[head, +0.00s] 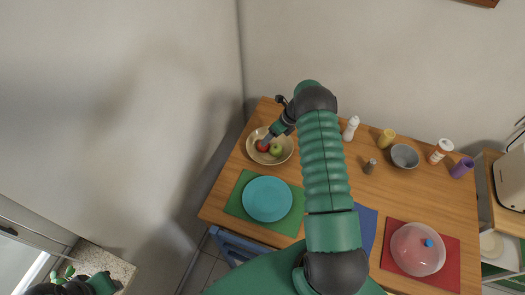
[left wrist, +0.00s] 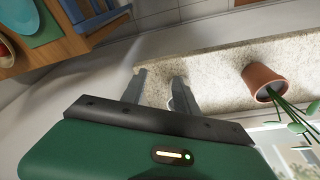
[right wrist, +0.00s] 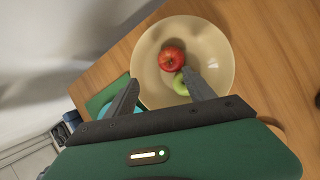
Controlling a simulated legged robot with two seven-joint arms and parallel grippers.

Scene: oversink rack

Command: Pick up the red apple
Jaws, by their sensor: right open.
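The red apple (head: 262,146) sits in a beige bowl (head: 252,137) at the table's back left, touching or close to a green apple (head: 277,151). The right wrist view shows the red apple (right wrist: 171,59) in the bowl (right wrist: 222,50), with the green apple (right wrist: 180,84) partly behind a finger. My right gripper (right wrist: 160,78) is open and empty. It is above the bowl's near side, with the red apple beyond its fingertips. My left gripper (left wrist: 159,76) is open and empty, over a speckled counter, away from the table.
A teal plate (head: 267,199) on a green mat lies in front of the bowl. A grey bowl (head: 405,156), bottles and cups stand at the back right. A clear dome (head: 418,249) sits on a red mat. A potted plant (left wrist: 264,82) stands by my left gripper.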

